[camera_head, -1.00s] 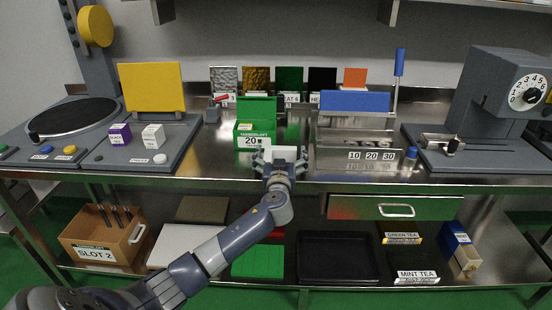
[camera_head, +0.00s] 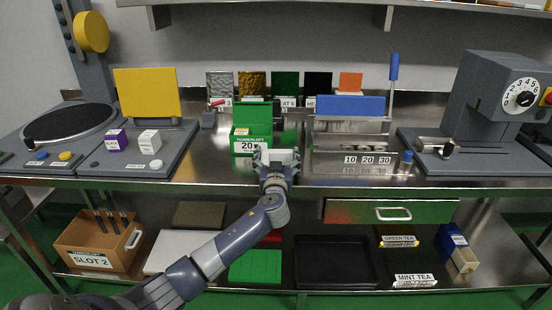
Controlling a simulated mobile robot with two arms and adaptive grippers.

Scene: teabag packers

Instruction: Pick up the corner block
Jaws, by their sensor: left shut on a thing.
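My left gripper (camera_head: 277,160) is at the front edge of the steel bench, just right of the green tea box (camera_head: 246,147) labelled 20. It is shut on a small pale block (camera_head: 281,156), which seems to be the corner block. The fingers cover the block's sides, and its full shape cannot be made out. I cannot tell whether it touches the bench top. My right gripper is not in view.
The blue-topped steel rack (camera_head: 350,105) with 10, 20, 30 labels stands right of the gripper. A purple box (camera_head: 115,140) and a white box (camera_head: 149,142) stand at left. A grey dial machine (camera_head: 490,95) is at right. A drawer (camera_head: 392,212) is below.

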